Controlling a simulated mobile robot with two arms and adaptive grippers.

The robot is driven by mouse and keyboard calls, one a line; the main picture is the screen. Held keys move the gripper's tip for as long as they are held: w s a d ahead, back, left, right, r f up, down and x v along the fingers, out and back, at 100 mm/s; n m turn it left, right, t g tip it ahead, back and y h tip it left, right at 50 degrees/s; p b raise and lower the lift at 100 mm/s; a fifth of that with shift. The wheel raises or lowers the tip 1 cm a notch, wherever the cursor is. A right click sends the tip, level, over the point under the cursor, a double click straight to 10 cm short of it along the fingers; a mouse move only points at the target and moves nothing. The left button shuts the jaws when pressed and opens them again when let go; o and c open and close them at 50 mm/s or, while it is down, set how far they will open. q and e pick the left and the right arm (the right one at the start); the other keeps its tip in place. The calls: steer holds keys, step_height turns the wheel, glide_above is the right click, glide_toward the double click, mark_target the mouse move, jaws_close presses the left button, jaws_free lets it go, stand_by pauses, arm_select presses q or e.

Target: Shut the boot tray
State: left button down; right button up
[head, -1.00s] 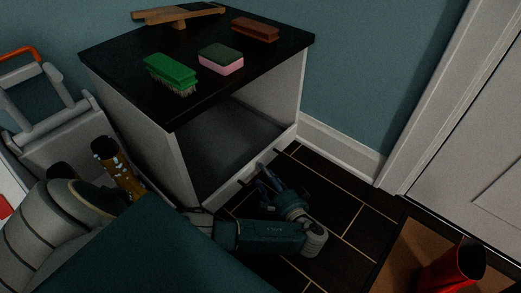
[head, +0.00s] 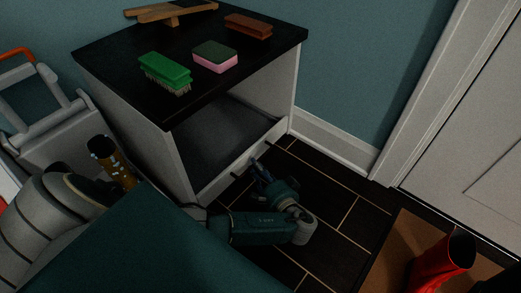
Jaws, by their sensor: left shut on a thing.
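The boot tray (head: 222,183) is the low pull-out at the bottom of the white cabinet with the black top. Its pale front panel sits close to the cabinet's front edges; I cannot tell whether a small gap is left. A dark bar handle runs along the panel. My left gripper (head: 259,173) is low in front of the panel, shut on the handle (head: 240,175). Its fingers partly hide the handle. My right gripper is not in view.
On the cabinet top (head: 120,75) are a green brush (head: 165,70), a pink sponge (head: 215,57), a brown brush (head: 248,26) and a wooden piece (head: 170,12). Patterned boots (head: 115,160) stand at left. A red boot (head: 440,262) stands on a brown mat (head: 395,255) at right.

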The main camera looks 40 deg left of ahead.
arm_select(q)
steer(key=c, duration=1.7)
jaws_free()
steer(key=shift+a, duration=0.4)
steer(key=shift+o, duration=0.2)
steer(key=shift+d, duration=0.1)
steer(key=v, duration=0.7)
steer(key=shift+d, duration=0.2)
